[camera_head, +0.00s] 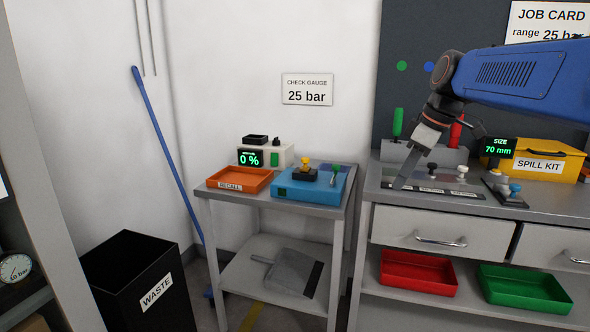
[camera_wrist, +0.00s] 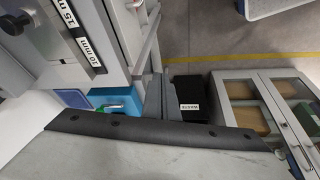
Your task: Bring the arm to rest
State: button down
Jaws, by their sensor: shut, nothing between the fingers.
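My arm reaches in from the right in the head view, over the grey workbench (camera_head: 550,215). My gripper (camera_head: 399,186) points down and slightly left, shut and empty. Its tip is at the left end of a dark labelled strip (camera_head: 450,192) on the bench; I cannot tell whether it touches it.
A side table (camera_head: 345,190) bears an orange RECALL tray (camera_head: 262,182) and a blue unit (camera_head: 318,190). A black WASTE bin (camera_head: 125,270) stands at left. A size display (camera_head: 497,148) and yellow spill kit (camera_head: 555,150) stand right on the bench. Red (camera_head: 418,290) and green (camera_head: 525,305) trays lie below.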

jog(key=s+d+f+m+t+h, duration=0.1)
jog(key=s+f+m, duration=0.4)
jog(key=s+f, duration=0.6)
jog(key=s+d+f+m+h, duration=0.2)
jog(key=s+f+m, duration=0.4)
jog(key=s+f, duration=0.4)
jog(key=s, duration=0.6)
jog(key=shift+d+f+t, duration=0.15)
jog(key=shift+f+t, duration=0.25)
